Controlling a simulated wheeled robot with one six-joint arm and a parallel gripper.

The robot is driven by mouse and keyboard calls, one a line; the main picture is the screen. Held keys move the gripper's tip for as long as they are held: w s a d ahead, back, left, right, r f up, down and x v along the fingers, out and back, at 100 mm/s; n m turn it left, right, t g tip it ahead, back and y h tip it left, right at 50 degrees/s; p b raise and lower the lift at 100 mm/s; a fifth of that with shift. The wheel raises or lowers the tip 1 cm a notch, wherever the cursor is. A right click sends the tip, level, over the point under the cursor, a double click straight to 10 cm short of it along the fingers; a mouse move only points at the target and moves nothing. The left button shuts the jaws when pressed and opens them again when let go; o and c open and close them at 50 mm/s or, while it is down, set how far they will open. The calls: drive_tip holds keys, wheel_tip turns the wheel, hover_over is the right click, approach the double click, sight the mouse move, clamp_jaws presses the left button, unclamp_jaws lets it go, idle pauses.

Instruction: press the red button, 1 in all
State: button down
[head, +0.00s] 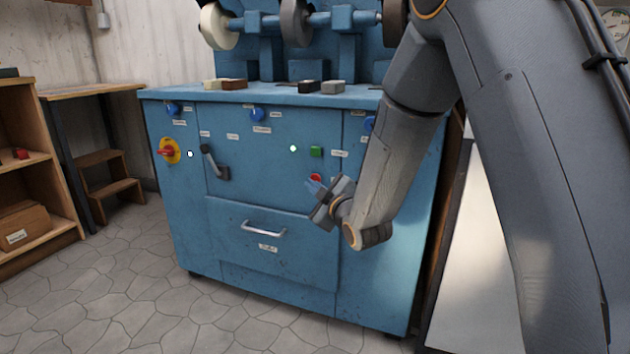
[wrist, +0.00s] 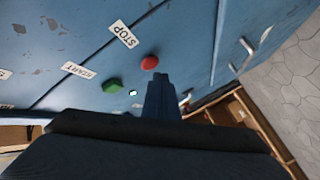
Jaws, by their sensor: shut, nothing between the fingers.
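The red button (head: 315,178) sits on the front panel of the blue machine cabinet (head: 255,185), below the green button (head: 316,152). In the wrist view the red button (wrist: 149,62) lies just beyond my fingertips, with a STOP label (wrist: 123,33) next to it. My gripper (head: 314,188) is shut and empty. Its tips are very close to the red button and partly cover it in the head view. In the wrist view the fingers of my gripper (wrist: 161,78) point at the panel just below the button. I cannot tell whether they touch it.
A green lamp (head: 293,148) glows left of the green button. A dark lever (head: 213,162) and a red-yellow rotary switch (head: 169,151) stick out further left. A drawer handle (head: 263,228) protrudes below. Wooden shelves (head: 40,170) stand at the left; the floor in front is clear.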

drive_tip(key=shift+w, duration=0.15)
idle(0.5)
drive_tip(key=shift+w+d, duration=0.2)
drive_tip(key=shift+w, duration=0.1)
drive_tip(key=shift+w+d, duration=0.1)
drive_tip(key=shift+w, duration=0.3)
idle(0.7)
drive_tip(key=shift+s, duration=0.1)
drive_tip(key=shift+s+a, duration=0.3)
drive_tip(key=shift+s, duration=0.45)
drive_tip(key=shift+p, duration=0.3)
drive_tip(key=shift+s+a+p, duration=0.2)
drive_tip(key=shift+s+a, duration=0.1)
drive_tip(key=shift+s, duration=0.5)
drive_tip(key=shift+s+a+p, duration=0.25)
drive_tip(key=shift+s, duration=0.5)
drive_tip(key=shift+s+a+p, duration=0.2)
drive_tip(key=shift+s+a, duration=0.1)
drive_tip(key=shift+s, duration=0.5)
